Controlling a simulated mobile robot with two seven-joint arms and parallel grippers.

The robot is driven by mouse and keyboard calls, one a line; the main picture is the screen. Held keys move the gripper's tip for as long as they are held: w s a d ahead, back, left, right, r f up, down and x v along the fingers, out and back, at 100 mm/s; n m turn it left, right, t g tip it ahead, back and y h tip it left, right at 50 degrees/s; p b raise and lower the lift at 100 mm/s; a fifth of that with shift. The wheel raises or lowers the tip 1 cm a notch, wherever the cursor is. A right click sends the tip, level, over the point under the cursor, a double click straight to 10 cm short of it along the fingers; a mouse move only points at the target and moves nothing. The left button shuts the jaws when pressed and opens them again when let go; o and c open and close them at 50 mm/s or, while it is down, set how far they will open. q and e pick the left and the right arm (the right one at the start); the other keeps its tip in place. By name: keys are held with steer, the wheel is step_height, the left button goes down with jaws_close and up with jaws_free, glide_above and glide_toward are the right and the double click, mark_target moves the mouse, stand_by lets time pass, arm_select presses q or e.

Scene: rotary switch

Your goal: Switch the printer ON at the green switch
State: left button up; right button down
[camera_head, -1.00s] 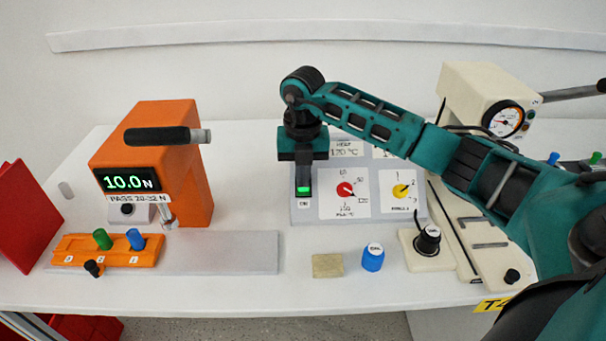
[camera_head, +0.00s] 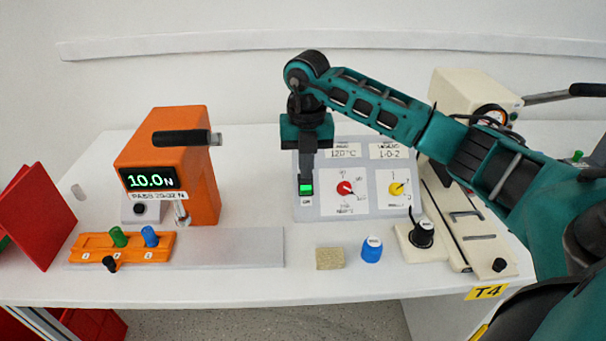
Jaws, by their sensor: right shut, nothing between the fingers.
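The green switch (camera_head: 305,189) glows bright green at the left of a light grey control panel (camera_head: 368,211). A small label sits just below it. My right gripper (camera_head: 306,176) reaches in from the right and points down over the switch. Its fingers are shut with nothing between them, and the tips are at the switch's upper edge; I cannot tell whether they touch it. The fingers and wrist hide the panel just above the switch. My left gripper is not in view.
The panel has a red knob (camera_head: 345,188) and a yellow knob (camera_head: 397,189). In front lie a tan block (camera_head: 330,259) and a blue cap (camera_head: 372,249). An orange device (camera_head: 205,190) stands left, a cream press (camera_head: 465,92) right.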

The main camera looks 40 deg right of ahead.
step_height(320, 180, up, 7)
steer(key=s, duration=0.1)
steer(key=shift+a, duration=0.25)
steer(key=shift+s+f, duration=0.1)
stand_by(0.3)
